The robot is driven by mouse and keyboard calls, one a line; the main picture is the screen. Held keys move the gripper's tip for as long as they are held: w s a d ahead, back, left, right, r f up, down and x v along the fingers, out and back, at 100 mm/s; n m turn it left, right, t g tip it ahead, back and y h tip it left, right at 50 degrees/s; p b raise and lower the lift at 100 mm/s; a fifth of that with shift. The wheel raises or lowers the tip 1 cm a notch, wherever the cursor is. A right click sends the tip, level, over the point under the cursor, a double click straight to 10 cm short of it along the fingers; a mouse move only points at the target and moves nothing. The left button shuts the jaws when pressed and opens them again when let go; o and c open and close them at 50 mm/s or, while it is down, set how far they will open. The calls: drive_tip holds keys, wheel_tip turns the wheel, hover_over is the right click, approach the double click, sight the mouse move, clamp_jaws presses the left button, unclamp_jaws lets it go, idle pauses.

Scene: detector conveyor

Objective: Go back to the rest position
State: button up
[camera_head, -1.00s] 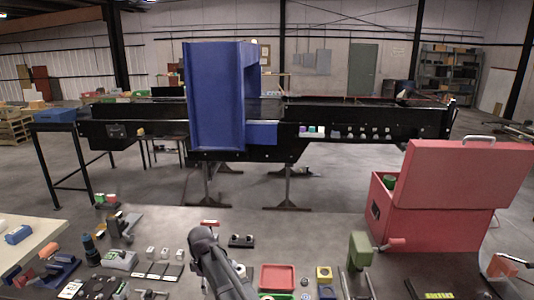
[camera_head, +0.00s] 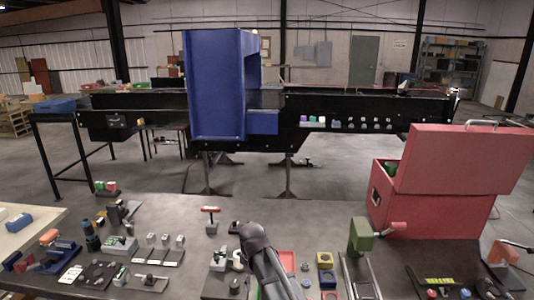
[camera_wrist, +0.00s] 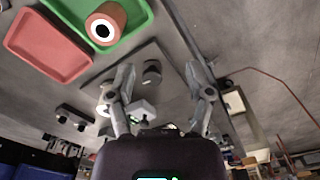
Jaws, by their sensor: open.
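My gripper (camera_wrist: 163,90) shows in the wrist view with its two fingers spread apart. Nothing is held between them. Beyond the fingers are a dark knob (camera_wrist: 152,72) and a small white block (camera_wrist: 141,108) on the grey table. In the head view my arm rises from the bottom edge over the middle of the table (camera_head: 190,200). The gripper's fingertips cannot be made out there.
In the wrist view a red tray (camera_wrist: 45,45) and a green tray (camera_wrist: 138,12) with an orange-brown cylinder (camera_wrist: 106,22) lie upper left. In the head view a red toolbox (camera_head: 425,205) stands open at right. The black conveyor (camera_head: 340,105) with a blue housing (camera_head: 215,90) is behind.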

drive_tip(key=s+d+f+m+b, duration=0.2)
drive_tip(key=s+d+m, duration=0.3)
drive_tip(key=d, duration=0.5)
drive_tip(key=s+d+f+m+b, duration=0.3)
drive_tip(key=s+d+f+m, duration=0.1)
drive_tip(key=d, duration=0.7)
drive_tip(key=shift+s+d+f+m+b, duration=0.2)
drive_tip(key=shift+s+m+b, duration=0.15)
drive_tip(key=shift+s+m, duration=0.55)
